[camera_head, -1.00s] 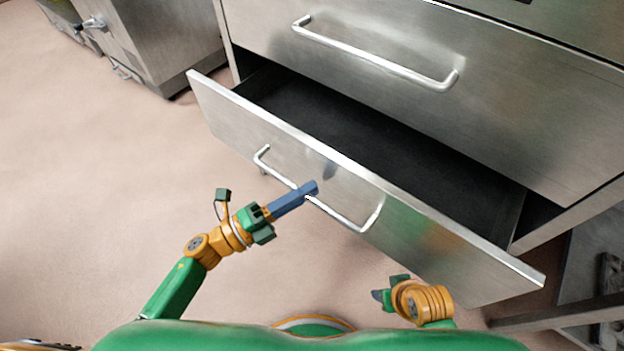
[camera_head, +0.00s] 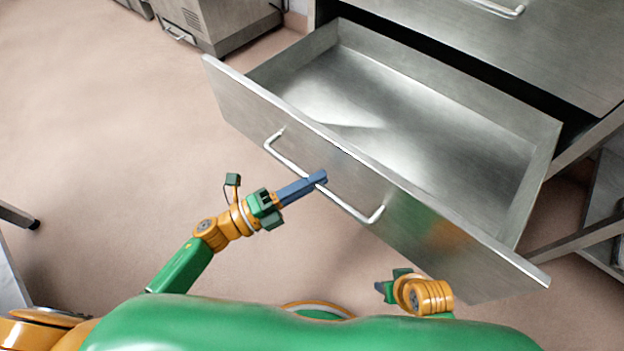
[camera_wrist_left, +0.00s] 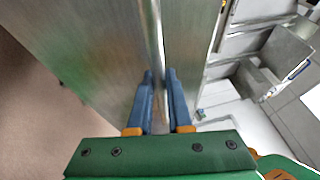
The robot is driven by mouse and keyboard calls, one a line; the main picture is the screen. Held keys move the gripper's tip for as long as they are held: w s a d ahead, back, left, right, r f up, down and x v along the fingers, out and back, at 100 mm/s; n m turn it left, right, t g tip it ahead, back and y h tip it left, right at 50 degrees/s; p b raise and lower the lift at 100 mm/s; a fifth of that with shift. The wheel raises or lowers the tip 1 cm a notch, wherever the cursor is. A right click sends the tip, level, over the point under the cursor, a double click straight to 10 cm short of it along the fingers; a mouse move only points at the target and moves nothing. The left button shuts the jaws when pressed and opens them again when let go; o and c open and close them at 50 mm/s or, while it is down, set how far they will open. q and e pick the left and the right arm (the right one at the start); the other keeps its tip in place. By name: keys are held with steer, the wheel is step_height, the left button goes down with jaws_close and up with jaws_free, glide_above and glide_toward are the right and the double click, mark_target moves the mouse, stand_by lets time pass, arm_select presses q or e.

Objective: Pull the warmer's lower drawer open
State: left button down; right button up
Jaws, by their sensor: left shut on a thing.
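The warmer's lower drawer (camera_head: 378,190) stands well out from the cabinet, and its bare metal inside shows empty in the head view. Its bar handle (camera_head: 349,208) runs across the front panel. My left gripper (camera_head: 318,180) is shut on the handle near its middle. In the left wrist view the blue fingers (camera_wrist_left: 160,100) close around the bar, with the drawer front (camera_wrist_left: 100,50) beside them. My right gripper (camera_head: 384,290) is low at the front, apart from the drawer; its fingers are too small and partly hidden to judge.
The upper drawer's handle (camera_head: 497,8) shows at the top, on a closed front. Another steel unit (camera_head: 225,22) stands at the back left. A steel rack (camera_head: 603,205) is at the right edge. The floor (camera_head: 110,120) to the left is clear.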

arm_select(q)
steer(key=shift+s+a, duration=0.1)
steer(key=shift+f, duration=0.1)
steer(key=c, duration=0.8)
jaws_free()
steer(key=shift+s+a, duration=0.1)
steer(key=shift+a, duration=0.05)
steer(key=shift+c, duration=0.2)
steer(key=v, duration=0.7)
